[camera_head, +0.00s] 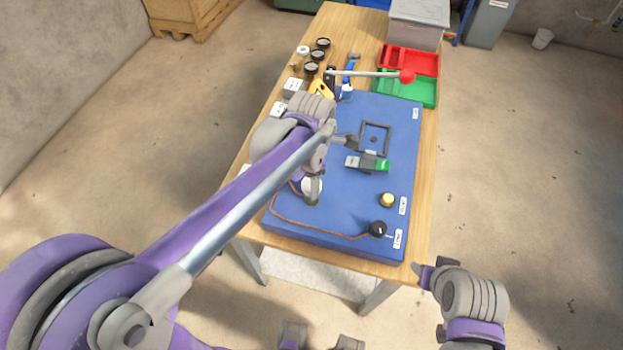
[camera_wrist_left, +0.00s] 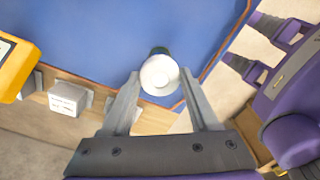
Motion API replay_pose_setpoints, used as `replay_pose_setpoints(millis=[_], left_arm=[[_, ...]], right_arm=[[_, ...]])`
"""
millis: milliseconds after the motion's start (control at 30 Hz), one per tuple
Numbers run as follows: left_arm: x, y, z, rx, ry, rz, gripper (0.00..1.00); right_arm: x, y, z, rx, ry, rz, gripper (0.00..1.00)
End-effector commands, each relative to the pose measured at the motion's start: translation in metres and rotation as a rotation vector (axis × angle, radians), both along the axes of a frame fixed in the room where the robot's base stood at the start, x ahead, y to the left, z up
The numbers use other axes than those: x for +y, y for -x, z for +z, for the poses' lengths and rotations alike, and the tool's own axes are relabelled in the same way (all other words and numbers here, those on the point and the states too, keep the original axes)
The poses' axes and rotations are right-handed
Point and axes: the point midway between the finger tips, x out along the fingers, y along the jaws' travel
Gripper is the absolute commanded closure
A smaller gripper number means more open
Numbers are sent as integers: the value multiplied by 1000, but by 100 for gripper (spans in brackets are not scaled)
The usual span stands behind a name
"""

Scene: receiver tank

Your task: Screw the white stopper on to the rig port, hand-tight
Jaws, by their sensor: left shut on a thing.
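The white stopper (camera_wrist_left: 159,75) is between the fingertips of my left gripper (camera_wrist_left: 161,80) in the left wrist view, and the gripper is shut on it. In the head view the stopper (camera_head: 312,185) shows at the near left of the blue rig panel, below my left gripper (camera_head: 314,180). A dark green piece (camera_wrist_left: 159,50), perhaps the port, peeks out behind the stopper. The stopper mostly hides it, and I cannot tell whether the threads engage. My right gripper (camera_head: 422,274) is off the table's near right corner, with its fingers unclear.
The blue panel (camera_head: 345,225) carries an orange cable, a black knob (camera_head: 378,228), a yellow knob (camera_head: 387,200) and a green-and-grey block (camera_head: 370,163). Red (camera_head: 424,62) and green (camera_head: 425,97) trays and several small parts stand at the back. A yellow meter (camera_wrist_left: 15,65) is at the wrist view's left.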

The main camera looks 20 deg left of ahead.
Motion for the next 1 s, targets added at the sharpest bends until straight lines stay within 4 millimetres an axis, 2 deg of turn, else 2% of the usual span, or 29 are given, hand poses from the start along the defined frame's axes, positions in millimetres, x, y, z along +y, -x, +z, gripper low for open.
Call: replay_pose_setpoints(millis=[1000], left_arm=[[0,0,-9,0,0,-2,100]], right_arm=[[0,2,-7,4,0,0,50]])
